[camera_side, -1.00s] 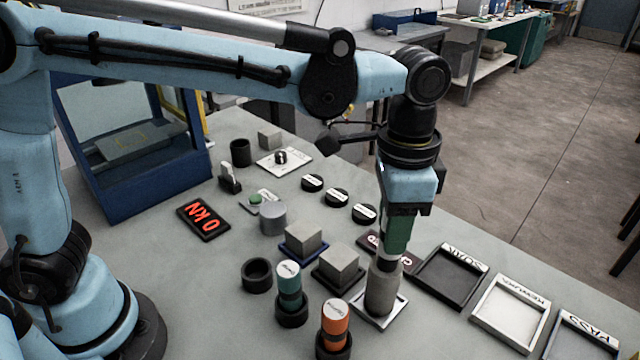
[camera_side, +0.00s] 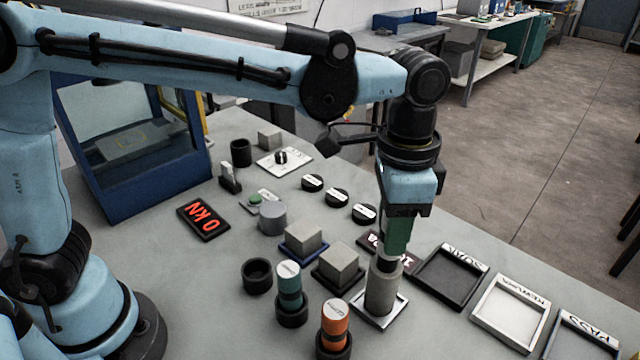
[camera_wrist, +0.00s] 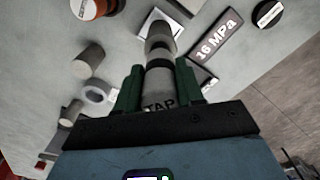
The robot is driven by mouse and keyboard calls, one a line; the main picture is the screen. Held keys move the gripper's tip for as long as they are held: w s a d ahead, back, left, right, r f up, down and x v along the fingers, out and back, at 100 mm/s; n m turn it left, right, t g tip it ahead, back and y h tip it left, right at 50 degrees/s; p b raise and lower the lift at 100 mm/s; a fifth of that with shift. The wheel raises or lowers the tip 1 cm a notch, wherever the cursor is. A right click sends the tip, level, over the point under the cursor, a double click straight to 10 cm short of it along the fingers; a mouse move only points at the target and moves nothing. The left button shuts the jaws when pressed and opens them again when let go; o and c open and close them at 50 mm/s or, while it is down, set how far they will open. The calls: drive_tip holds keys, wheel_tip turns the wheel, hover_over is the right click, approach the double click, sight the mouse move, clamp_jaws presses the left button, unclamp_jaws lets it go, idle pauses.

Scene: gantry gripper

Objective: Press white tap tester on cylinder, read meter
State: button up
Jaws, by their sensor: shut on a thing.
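My gripper (camera_side: 397,236) has green fingers and is shut on the white tap tester, hanging upright above the cylinder. In the wrist view the tester (camera_wrist: 160,84) shows "TAP" between the fingers (camera_wrist: 158,88). The grey concrete cylinder (camera_side: 380,292) stands upright on a white-rimmed plate (camera_side: 362,316). The tester's lower end appears to rest on the cylinder's top; exact contact is hard to see. The meter (camera_wrist: 215,35) reads "16 MPa" in the wrist view. In the side view the meter (camera_side: 408,263) is partly hidden behind my gripper.
Three trays (camera_side: 452,277) (camera_side: 510,312) (camera_side: 573,340) line the right edge. A red "0 kN" display (camera_side: 203,219) lies farther left.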

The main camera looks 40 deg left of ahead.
drive_tip(key=shift+r, duration=3.5)
